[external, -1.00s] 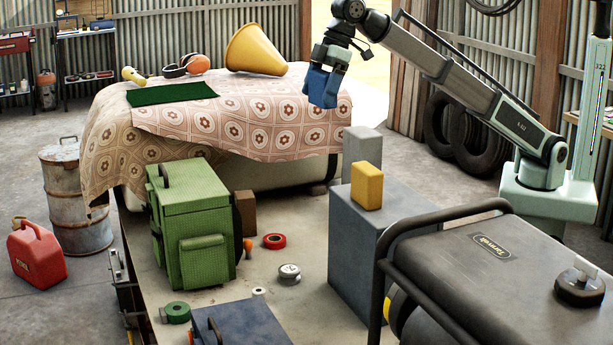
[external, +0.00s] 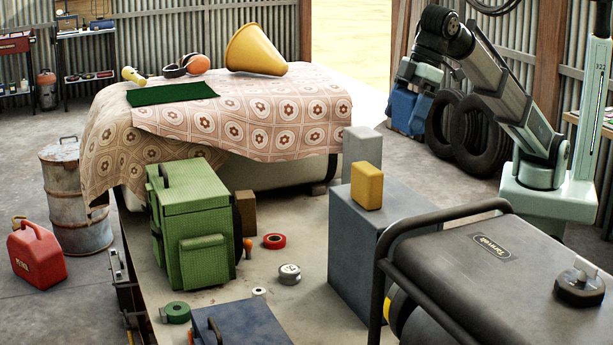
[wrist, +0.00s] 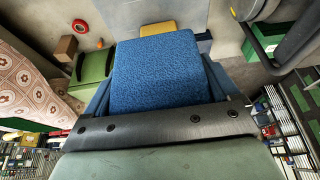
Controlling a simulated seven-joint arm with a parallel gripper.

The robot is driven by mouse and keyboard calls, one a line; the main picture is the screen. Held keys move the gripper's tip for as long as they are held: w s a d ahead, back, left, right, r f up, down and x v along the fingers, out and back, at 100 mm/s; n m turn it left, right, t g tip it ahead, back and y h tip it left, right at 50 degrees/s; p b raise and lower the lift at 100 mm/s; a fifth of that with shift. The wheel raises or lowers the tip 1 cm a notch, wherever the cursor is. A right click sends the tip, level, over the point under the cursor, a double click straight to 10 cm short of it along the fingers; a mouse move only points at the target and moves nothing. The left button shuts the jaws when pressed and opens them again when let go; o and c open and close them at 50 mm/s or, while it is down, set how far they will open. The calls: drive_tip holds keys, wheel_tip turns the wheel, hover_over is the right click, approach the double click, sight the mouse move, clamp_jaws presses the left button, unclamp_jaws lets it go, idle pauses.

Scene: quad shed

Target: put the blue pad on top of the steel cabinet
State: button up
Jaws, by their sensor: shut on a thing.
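The blue pad (external: 403,105) is held in my gripper (external: 412,108), upper right in the external view, in front of the wall and left of the tyres. In the wrist view the blue pad (wrist: 160,72) fills the middle between the fingers of my gripper (wrist: 158,90), with its textured face showing. The steel cabinet (external: 355,250) is a blue-grey box right of centre. A yellow block (external: 367,186) stands upright on its top. My gripper is up and behind the cabinet, to its right, with the pad clear of it.
A light grey block (external: 361,150) stands at the cabinet's back edge; whether on or behind it I cannot tell. A dark machine with a tubular frame (external: 470,250) stands at front right. A green case (external: 192,225) and tape rolls are left. A cloth-covered bulk (external: 240,120) lies behind.

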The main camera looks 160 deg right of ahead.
wheel_tip(320, 180, down, 15)
drive_tip(key=shift+d, duration=0.15)
idle(0.6)
drive_tip(key=o, duration=0.8)
drive_tip(key=shift+f, duration=0.1)
drive_tip(key=shift+c, duration=0.2)
drive_tip(key=v, duration=1.2)
